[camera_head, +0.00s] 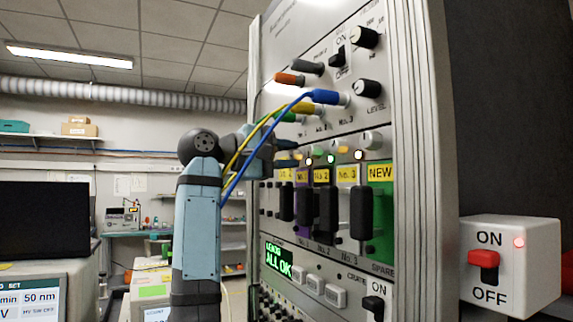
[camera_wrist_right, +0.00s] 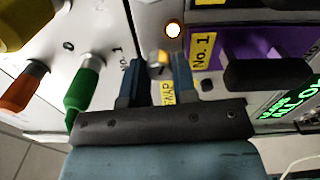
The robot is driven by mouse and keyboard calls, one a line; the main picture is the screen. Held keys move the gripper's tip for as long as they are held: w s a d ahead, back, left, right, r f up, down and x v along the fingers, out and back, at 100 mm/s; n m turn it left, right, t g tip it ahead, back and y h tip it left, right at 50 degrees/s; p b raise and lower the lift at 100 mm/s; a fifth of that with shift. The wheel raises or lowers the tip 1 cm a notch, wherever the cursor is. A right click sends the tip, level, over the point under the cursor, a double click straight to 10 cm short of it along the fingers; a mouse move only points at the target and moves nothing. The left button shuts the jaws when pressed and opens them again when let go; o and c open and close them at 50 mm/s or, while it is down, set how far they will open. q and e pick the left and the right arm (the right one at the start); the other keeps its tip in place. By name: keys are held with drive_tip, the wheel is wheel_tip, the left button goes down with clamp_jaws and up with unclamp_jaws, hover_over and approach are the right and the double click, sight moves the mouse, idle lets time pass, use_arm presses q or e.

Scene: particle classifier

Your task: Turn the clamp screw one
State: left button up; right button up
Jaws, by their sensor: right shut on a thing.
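In the right wrist view, the small clamp screw one (camera_wrist_right: 157,60), with a yellowish face, sits between the two dark blue fingers of my right gripper (camera_wrist_right: 158,80). The fingers are shut on it. Beside it are a lit lamp (camera_wrist_right: 174,30) and the purple module labelled No. 1 (camera_wrist_right: 245,50). In the head view my right gripper (camera_head: 288,152) reaches the rack panel just above the modules, and the screw is hidden there. The purple module (camera_head: 302,195) shows below it. My left gripper is not in view.
Blue, yellow and green cables (camera_head: 262,140) with coloured plugs cross in front of my right arm. Black module handles (camera_head: 362,213) stick out below. The green display (camera_head: 278,259) reads "ALL OK". A white ON/OFF switch box (camera_head: 535,262) stands right of the rack.

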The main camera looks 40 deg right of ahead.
drive_tip(key=m+b, duration=0.1)
drive_tip(key=m, duration=0.4)
drive_tip(key=shift+m+b, duration=0.7)
drive_tip(key=shift+m, duration=1.9)
drive_tip(key=o, duration=0.9)
drive_tip(key=shift+o, duration=0.2)
drive_tip(key=shift+a, duration=0.1)
drive_tip(key=p+v, duration=0.1)
drive_tip(key=v, duration=1.2)
drive_tip(key=shift+a, duration=0.35)
drive_tip(key=shift+r, duration=0.1)
